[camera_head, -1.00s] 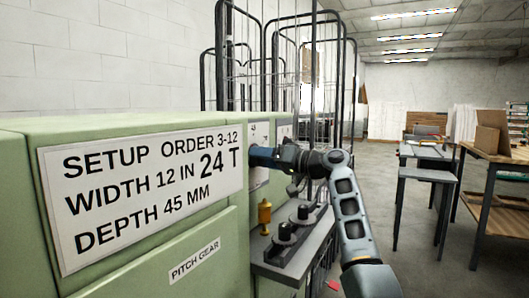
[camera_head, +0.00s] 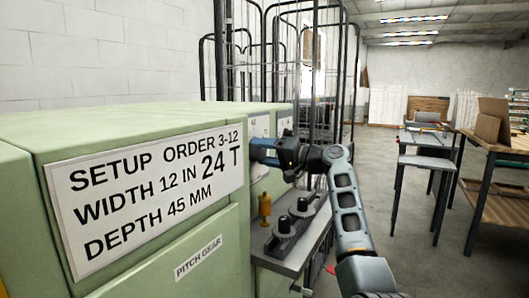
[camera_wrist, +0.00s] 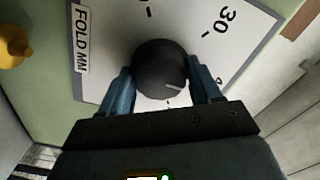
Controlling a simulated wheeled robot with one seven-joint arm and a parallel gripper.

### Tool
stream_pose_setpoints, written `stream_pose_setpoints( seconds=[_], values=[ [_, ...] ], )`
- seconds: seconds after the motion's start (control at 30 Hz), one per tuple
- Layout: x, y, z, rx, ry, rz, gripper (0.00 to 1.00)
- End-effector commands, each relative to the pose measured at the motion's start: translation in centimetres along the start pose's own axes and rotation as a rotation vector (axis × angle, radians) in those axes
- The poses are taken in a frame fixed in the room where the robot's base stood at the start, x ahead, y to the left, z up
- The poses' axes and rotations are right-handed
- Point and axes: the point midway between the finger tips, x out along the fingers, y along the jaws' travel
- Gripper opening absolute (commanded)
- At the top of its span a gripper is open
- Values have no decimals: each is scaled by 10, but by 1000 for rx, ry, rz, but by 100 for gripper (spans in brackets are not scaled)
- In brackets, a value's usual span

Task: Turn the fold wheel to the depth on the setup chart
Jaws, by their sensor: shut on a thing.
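The setup chart (camera_head: 150,195) on the green machine reads "SETUP ORDER 3-12, WIDTH 12 IN, 24 T, DEPTH 45 MM". In the wrist view, the fold wheel (camera_wrist: 160,68) is a round dark knob with a pale pointer line towards its lower right. It sits on a white dial plate (camera_wrist: 205,60) labelled "FOLD MM". A "30" shows at the upper right; other numbers are cut off or partly hidden. My gripper (camera_wrist: 162,92) has its blue fingers on both sides of the knob, shut on it. In the head view, my gripper (camera_head: 262,152) reaches the machine's side face.
A yellow fitting (camera_head: 265,206) stands below my gripper, beside a grey shelf (camera_head: 290,262) carrying dark knobs. A wire cage trolley (camera_head: 335,90) stands behind my arm. Tables (camera_head: 430,162) stand at the right, with open floor between.

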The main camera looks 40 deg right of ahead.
Motion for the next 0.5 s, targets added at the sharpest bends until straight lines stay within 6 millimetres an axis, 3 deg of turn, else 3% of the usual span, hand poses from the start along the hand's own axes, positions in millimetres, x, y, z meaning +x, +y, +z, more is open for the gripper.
stream_pose_setpoints(
  seconds=[0.2, 0.23, 0.5],
  values=[
    [-1, 1, -1, 0, 4, 1, 33],
    [-1, 1, -1, 0, 4, 1, 65],
    [0, 0, -1, -1, 2, 1, 88]
  ],
)
